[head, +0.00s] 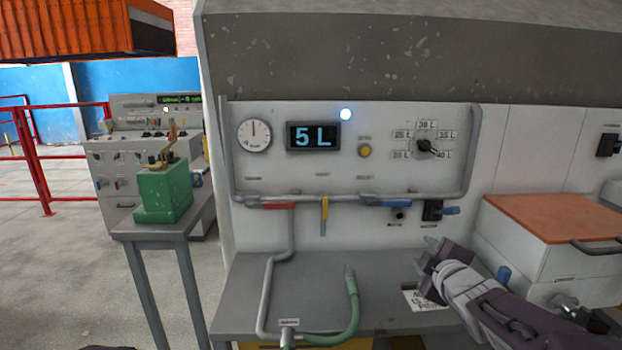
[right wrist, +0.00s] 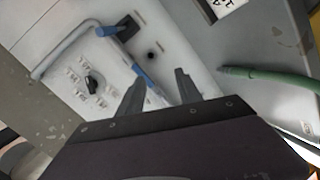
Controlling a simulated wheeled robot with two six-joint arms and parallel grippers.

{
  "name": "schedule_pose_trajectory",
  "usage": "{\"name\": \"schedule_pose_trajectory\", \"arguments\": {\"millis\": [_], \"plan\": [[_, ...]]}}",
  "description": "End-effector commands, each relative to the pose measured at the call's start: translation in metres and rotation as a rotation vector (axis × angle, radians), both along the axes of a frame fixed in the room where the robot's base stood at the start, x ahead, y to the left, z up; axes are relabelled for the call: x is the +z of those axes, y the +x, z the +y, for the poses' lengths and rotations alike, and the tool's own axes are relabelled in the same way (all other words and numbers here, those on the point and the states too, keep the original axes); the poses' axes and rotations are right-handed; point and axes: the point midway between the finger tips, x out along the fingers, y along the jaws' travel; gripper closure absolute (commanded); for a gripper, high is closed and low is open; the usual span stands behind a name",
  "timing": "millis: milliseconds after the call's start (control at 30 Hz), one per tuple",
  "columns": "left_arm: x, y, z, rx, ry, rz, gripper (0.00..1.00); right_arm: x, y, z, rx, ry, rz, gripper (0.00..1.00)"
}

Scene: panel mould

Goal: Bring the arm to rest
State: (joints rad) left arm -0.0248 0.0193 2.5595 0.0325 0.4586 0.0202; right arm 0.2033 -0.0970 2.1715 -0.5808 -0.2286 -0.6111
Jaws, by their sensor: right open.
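My right gripper (head: 428,262) reaches in from the lower right in the head view, above the right part of the grey bench (head: 240,288). Its two fingers stand apart with nothing between them, as the right wrist view (right wrist: 158,92) also shows. My left gripper is not in view.
An orange-topped white box (head: 555,220) stands at the right. The panel carries a dial knob (head: 427,146) and a "5 L" display (head: 314,136).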

Motion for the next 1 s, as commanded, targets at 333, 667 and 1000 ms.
{"name": "schedule_pose_trajectory", "arguments": {"millis": [333, 667, 1000], "plan": [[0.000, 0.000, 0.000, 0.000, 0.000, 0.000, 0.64, -0.158, -0.076, 0.023, -0.330, 0.495, 0.443, 0.58], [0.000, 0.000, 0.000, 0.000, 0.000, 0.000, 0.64, -0.258, -0.199, 0.061, -0.755, 0.808, 0.842, 0.58], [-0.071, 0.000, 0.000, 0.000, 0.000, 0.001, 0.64, -0.341, -0.231, 0.071, -0.854, 0.827, 0.950, 0.58]]}}
